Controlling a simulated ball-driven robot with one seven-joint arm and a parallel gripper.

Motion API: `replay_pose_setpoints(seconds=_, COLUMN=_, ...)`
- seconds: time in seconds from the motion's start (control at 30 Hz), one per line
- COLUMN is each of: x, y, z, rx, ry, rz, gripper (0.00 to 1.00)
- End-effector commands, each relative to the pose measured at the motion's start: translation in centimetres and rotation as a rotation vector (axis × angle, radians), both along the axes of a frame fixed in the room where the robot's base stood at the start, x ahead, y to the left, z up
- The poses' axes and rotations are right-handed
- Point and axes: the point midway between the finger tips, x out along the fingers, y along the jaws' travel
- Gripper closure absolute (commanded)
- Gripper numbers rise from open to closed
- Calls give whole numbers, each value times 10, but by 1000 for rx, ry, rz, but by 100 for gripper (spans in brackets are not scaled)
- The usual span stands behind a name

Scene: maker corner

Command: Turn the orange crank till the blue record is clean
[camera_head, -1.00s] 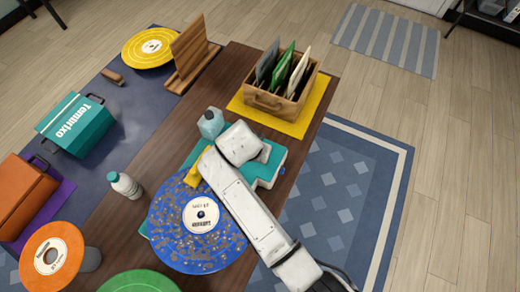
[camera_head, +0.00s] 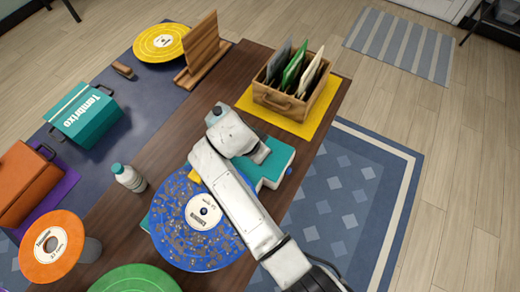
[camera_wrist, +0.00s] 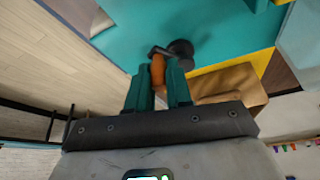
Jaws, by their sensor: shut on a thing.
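The blue record (camera_head: 172,207) lies flat on the teal machine (camera_head: 276,166), with brown dirt specks over much of its face and a pale label (camera_head: 203,210) at its middle. A yellow piece (camera_head: 194,176) shows at its upper edge, partly behind my arm. In the wrist view, my gripper (camera_wrist: 158,84) has its teal fingers shut on the orange crank handle (camera_wrist: 158,70). The handle joins a dark crank arm and hub (camera_wrist: 182,48) on the machine's side. In the head view, my arm hides the crank and part of the record.
A wooden crate (camera_head: 285,107) of sleeves stands on a yellow mat (camera_head: 262,116) behind the machine.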

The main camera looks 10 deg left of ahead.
Motion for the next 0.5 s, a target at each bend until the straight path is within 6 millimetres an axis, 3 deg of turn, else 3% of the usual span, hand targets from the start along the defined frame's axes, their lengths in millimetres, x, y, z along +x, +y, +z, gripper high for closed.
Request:
replay_pose_setpoints(seconds=0.1, x=1, y=1, z=1, rx=4, ry=-4, rz=2, gripper=100)
replay_pose_setpoints(seconds=0.13, x=1, y=1, z=1, rx=4, ry=-4, rz=2, gripper=77)
replay_pose_setpoints(seconds=0.3, x=1, y=1, z=1, rx=2, ry=-3, rz=2, gripper=61)
replay_pose_setpoints(seconds=0.37, x=1, y=1, z=1, rx=3, ry=-2, rz=2, gripper=55)
replay_pose_setpoints(seconds=0.5, x=0, y=0, z=0, rx=2, ry=-1, rz=2, gripper=55)
